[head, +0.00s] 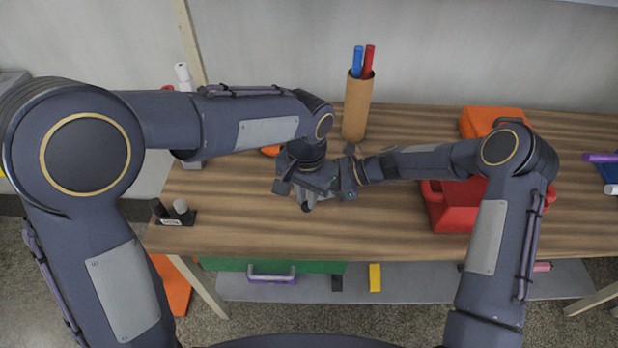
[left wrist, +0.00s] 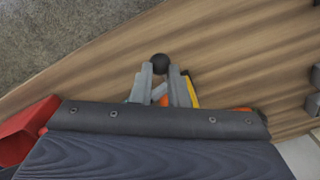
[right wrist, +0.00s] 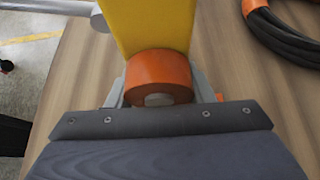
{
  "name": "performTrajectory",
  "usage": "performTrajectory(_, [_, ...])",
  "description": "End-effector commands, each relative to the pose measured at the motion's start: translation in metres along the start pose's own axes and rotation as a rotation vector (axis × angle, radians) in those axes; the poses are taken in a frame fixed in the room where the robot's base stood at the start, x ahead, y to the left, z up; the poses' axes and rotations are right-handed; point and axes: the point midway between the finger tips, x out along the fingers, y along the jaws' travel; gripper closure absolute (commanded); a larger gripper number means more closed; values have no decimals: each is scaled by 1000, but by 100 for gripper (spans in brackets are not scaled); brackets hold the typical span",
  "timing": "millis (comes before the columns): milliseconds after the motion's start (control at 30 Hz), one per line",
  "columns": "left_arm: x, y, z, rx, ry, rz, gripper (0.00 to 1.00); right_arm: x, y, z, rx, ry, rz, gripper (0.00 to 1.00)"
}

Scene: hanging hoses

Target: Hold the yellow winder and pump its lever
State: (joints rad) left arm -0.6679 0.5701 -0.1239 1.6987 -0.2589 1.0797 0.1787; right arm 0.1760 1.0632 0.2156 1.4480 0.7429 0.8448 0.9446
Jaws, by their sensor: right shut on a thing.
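In the right wrist view the winder (right wrist: 150,25) has a yellow body and an orange round part (right wrist: 158,72). My right gripper (right wrist: 160,92) is shut on this orange part, one finger on each side. In the left wrist view a black ball knob (left wrist: 160,63), seemingly the lever's end, shows at the fingertips of my left gripper (left wrist: 161,76). Its fingers stand apart on both sides of the lever, and a yellow edge shows beside the right finger. In the head view both grippers meet at the table's middle; my left gripper (head: 308,198) and the wrists hide most of the winder.
A cardboard tube (head: 356,107) with blue and red markers stands behind the grippers. A red bin (head: 452,210) and an orange box (head: 490,121) are on the right. A small dark stand (head: 175,217) sits at front left. A black coiled hose (right wrist: 285,30) lies near the winder.

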Motion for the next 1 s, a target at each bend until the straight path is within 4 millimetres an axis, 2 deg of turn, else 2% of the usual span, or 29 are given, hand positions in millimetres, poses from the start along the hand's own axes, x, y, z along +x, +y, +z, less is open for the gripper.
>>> performTrajectory(367, [4,-2,0,-2,-1,-3,87,0,1,0,-1,-1,3,66])
performTrajectory(733, [25,0,4,-2,-1,-3,87,0,1,0,-1,-1,3,66])
performTrajectory(1000, [26,0,4,-2,-1,-3,87,0,1,0,0,-1,3,66])
